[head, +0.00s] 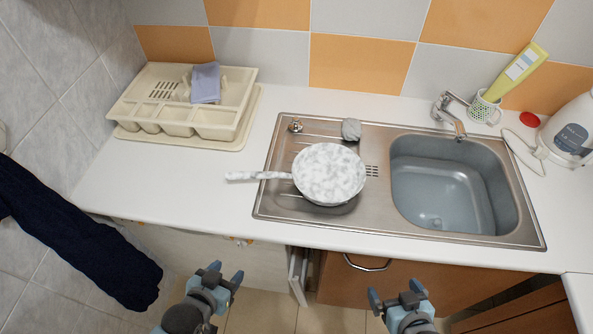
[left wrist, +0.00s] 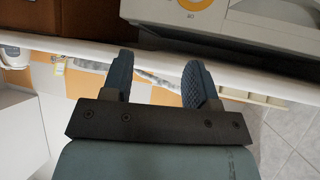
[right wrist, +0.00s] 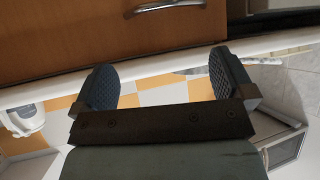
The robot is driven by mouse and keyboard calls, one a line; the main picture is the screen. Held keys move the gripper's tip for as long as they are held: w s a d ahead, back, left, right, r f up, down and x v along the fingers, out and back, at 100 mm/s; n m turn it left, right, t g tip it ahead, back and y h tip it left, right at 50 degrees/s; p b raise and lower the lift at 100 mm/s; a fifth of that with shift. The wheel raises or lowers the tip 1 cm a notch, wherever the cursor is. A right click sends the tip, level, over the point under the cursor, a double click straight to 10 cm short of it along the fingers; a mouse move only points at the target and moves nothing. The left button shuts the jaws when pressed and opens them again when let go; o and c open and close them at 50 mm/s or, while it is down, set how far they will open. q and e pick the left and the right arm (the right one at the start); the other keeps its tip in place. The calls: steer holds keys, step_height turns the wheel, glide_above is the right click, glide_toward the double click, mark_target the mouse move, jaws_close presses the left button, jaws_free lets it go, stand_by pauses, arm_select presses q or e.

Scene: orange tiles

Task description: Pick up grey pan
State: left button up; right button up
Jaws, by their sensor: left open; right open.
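The grey pan (head: 329,174) has a mottled grey-white surface and sits on the drainboard of the metal sink unit (head: 274,208). Its handle (head: 258,176) points left over the white counter. My left gripper (head: 226,273) is open and empty, low in front of the counter, below and left of the pan. My right gripper (head: 394,294) is open and empty, in front of the cabinet, below and right of the pan.
A cream dish rack (head: 237,120) with a purple cloth (head: 206,83) stands at the back left. The basin (head: 447,190), faucet (head: 450,112), yellow-green bottle (head: 520,67) and white kettle (head: 570,133) are to the right. The counter left of the pan is clear.

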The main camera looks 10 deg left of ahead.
arm_select(q)
steer(key=s+a+n+g+y+b, duration=0.1)
steer(key=s+a+g+y+b, duration=0.2)
steer(key=s+a+g+b, duration=0.75)
steer(key=m+t+h+b, duration=0.3)
steer(key=m+t+h, duration=0.3)
steer(key=m+t, duration=1.1)
glide_toward(254, 178)
steer(key=w+m+g, duration=0.1)
steer(key=w, duration=0.1)
steer(key=w+m+g, duration=0.1)
steer(key=w+r+m+g, duration=0.1)
steer(key=w+m, duration=0.1)
steer(key=shift+w+d+g+p, duration=0.3)
steer(key=shift+d+g, duration=0.05)
steer(key=shift+d, duration=0.05)
steer(key=x, duration=0.5)
steer(key=shift+d+r, duration=0.25)
steer(key=shift+d, duration=0.15)
steer(key=shift+w+d+f, duration=0.1)
steer(key=shift+w+f, duration=0.05)
steer(key=shift+w, duration=0.15)
